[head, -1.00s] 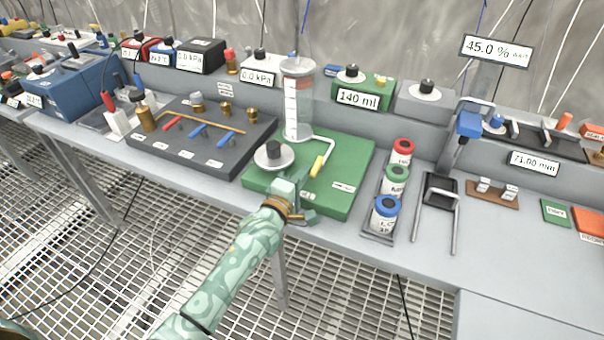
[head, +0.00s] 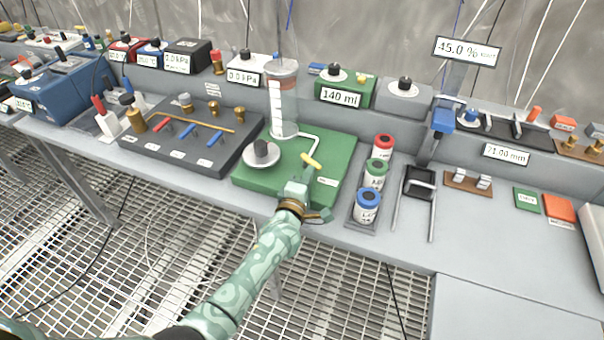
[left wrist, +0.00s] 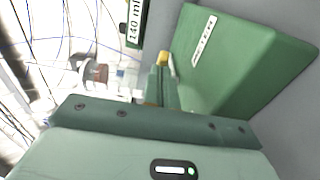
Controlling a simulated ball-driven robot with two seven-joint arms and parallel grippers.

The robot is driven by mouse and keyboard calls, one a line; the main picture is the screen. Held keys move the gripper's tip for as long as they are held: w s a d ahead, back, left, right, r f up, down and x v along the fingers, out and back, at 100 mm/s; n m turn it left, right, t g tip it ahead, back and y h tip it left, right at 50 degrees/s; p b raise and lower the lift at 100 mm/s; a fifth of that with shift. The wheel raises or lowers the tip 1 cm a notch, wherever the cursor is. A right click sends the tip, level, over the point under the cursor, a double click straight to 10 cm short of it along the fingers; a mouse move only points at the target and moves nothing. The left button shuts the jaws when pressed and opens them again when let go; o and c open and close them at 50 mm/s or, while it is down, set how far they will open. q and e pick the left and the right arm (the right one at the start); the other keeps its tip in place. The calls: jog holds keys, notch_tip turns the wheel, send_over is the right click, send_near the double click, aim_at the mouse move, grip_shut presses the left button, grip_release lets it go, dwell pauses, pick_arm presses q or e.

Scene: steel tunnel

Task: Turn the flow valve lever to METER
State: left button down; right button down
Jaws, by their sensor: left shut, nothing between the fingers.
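The yellow flow valve lever (head: 311,161) sits on the green board (head: 345,150), at the end of a bent white pipe. It points from upper left to lower right in the head view. My left gripper (head: 307,174) is shut and empty, its fingertips right beside the lever; I cannot tell if they touch. In the left wrist view the lever's yellow end (left wrist: 163,59) shows just beyond the fingers (left wrist: 161,88). One white label (head: 328,182) lies right of the gripper, too small to read; it also shows in the left wrist view (left wrist: 204,35). My right gripper is out of view.
A clear cylinder (head: 283,105) and a round grey base with a black knob (head: 261,151) stand on the board. A 140 ml display (head: 340,95) is behind. A rack of capped bottles (head: 367,205) stands right, and a dark valve panel (head: 180,145) left.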

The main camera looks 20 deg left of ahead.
pick_arm(q)
jog(key=shift+w+d, duration=0.2)
jog(key=shift+d, duration=0.35)
dwell(0.4)
jog(key=s+a+p, duration=0.1)
jog(key=s+p, duration=0.3)
jog(key=s, duration=1.2)
jog(key=shift+a, duration=0.15)
